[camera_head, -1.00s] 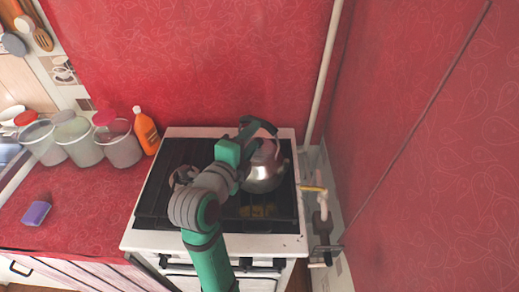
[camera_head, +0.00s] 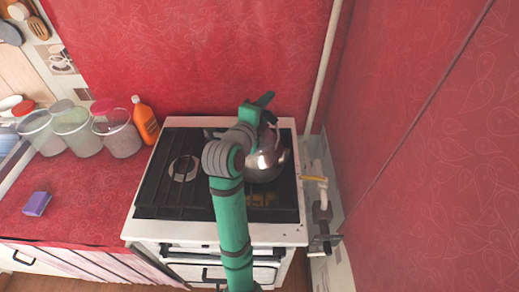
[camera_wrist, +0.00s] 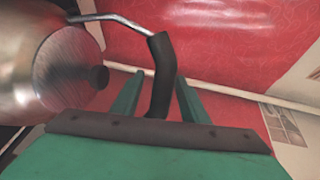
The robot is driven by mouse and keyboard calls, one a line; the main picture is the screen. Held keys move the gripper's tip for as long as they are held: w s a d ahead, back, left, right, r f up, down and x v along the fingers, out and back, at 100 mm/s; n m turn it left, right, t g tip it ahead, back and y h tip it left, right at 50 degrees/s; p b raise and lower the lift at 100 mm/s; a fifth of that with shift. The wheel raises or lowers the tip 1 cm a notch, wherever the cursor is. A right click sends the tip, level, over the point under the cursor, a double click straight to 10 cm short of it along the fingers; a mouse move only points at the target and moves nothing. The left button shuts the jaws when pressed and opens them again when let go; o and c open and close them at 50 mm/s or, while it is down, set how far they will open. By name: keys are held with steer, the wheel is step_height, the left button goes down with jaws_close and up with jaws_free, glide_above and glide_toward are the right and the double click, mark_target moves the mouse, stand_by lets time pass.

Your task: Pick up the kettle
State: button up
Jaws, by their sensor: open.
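The shiny metal kettle (camera_head: 266,160) stands on the right part of the stove top, partly hidden behind my arm. In the wrist view its body and lid (camera_wrist: 75,70) fill the left side, and its dark handle (camera_wrist: 161,75) on a metal bracket runs down between my fingers. My gripper (camera_wrist: 158,95) is open, with one green finger on each side of the handle. In the head view my gripper (camera_head: 262,104) is at the kettle's top. I cannot tell whether either finger touches the handle.
The white stove (camera_head: 150,229) has black grates and a free burner (camera_head: 183,168) on the left. An orange bottle (camera_head: 145,120) and several lidded jars (camera_head: 76,130) stand on the red counter, with a purple sponge (camera_head: 37,204). A pipe with a yellow valve (camera_head: 313,178) runs along the right.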

steer(key=shift+w+d, duration=0.15)
steer(key=shift+w, duration=0.1)
jaws_close()
stand_by(1.3)
